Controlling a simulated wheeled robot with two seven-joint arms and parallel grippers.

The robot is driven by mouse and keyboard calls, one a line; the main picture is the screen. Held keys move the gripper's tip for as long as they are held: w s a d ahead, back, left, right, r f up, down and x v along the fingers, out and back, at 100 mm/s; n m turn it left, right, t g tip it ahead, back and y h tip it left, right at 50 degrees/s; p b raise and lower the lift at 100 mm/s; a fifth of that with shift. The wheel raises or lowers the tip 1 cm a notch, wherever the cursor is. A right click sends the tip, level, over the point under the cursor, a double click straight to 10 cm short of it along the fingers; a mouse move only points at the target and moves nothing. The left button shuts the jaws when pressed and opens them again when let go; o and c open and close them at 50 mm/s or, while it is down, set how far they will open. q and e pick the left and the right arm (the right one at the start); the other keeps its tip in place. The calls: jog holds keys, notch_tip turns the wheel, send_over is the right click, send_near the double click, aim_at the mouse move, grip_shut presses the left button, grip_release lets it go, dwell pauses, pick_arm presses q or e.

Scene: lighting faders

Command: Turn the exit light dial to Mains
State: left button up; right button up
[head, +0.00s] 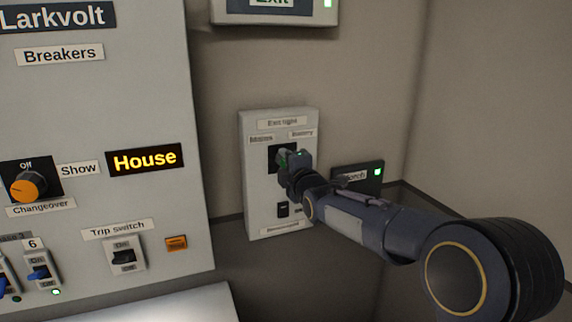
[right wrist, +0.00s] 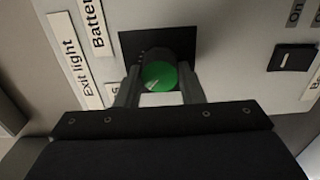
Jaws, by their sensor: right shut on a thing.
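The exit light panel (head: 255,215) is a pale box on the wall, labelled "Exit light", with "Mains" (head: 261,139) at its upper left and "Battery" (head: 301,134) at its upper right. In the right wrist view the exit light dial (right wrist: 158,76) is a round knob with a green face and a pale pointer mark, on a black square plate. My right gripper (right wrist: 158,88) is shut on the dial, one finger on each side. In the head view my gripper (head: 292,163) hides most of the dial. My left gripper is not in view.
A small rocker switch (head: 283,209) sits low on the same panel. A dark box with a green light (head: 378,171) is right of it, partly behind my arm. The Larkvolt breaker panel (head: 150,60) with its orange changeover dial (head: 28,187) stands at left. An Exit sign (head: 275,8) hangs above.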

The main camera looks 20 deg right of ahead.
jog(key=shift+f, duration=0.1)
jog(key=o, duration=1)
jog(key=s+p, duration=0.1)
jog(key=s, duration=0.6)
jog(key=shift+s+a, duration=0.25)
jog(key=shift+s, duration=0.15)
